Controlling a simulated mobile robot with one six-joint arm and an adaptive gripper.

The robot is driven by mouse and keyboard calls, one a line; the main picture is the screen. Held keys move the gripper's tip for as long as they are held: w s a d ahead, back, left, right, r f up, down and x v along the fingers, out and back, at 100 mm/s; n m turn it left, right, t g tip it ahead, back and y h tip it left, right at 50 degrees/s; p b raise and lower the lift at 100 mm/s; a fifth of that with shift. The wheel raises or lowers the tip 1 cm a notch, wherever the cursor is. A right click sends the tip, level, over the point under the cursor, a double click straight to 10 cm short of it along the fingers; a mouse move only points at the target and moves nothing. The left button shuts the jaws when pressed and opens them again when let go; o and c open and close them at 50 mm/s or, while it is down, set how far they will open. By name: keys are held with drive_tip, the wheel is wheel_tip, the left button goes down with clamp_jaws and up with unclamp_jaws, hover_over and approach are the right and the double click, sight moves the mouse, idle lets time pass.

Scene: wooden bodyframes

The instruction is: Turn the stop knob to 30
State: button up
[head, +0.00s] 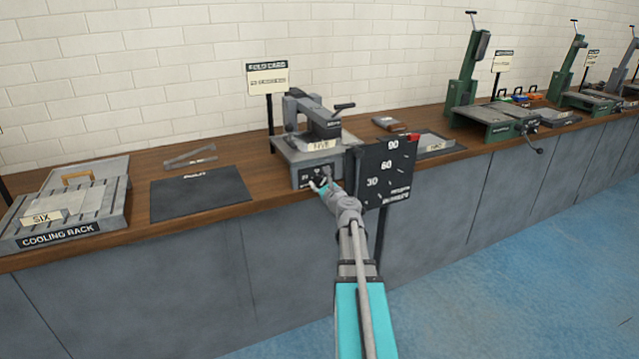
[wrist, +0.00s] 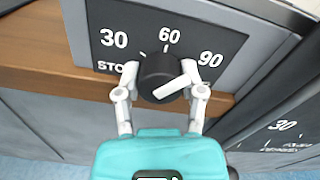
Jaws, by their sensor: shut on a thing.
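The stop knob (wrist: 157,70) is a round black knob with a white pointer bar, seen in the wrist view on a dark dial plate (wrist: 90,40) marked 30, 60 and 90. The pointer bar slants up to the right, toward the 90 side. My gripper (wrist: 161,84) is shut on the knob, with one pale finger on its left side and one on its right. In the head view my gripper (head: 321,187) is at the front panel of the grey machine (head: 285,150) labelled FIVE. The knob is too small and covered there to read.
A dark board (head: 370,160) with 90, 60 and 30 stands close to the right of my gripper. A dark mat (head: 200,190) and a cooling rack (head: 90,200) lie left on the wooden counter. Green machines (head: 490,115) stand farther right. Blue floor is open at right.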

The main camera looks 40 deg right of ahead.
drive_tip(key=c, duration=0.3)
drive_tip(key=shift+c, duration=0.2)
drive_tip(key=shift+n, duration=0.8)
drive_tip(key=o, duration=1.1)
drive_tip(key=shift+o, duration=0.2)
drive_tip(key=shift+s, duration=0.1)
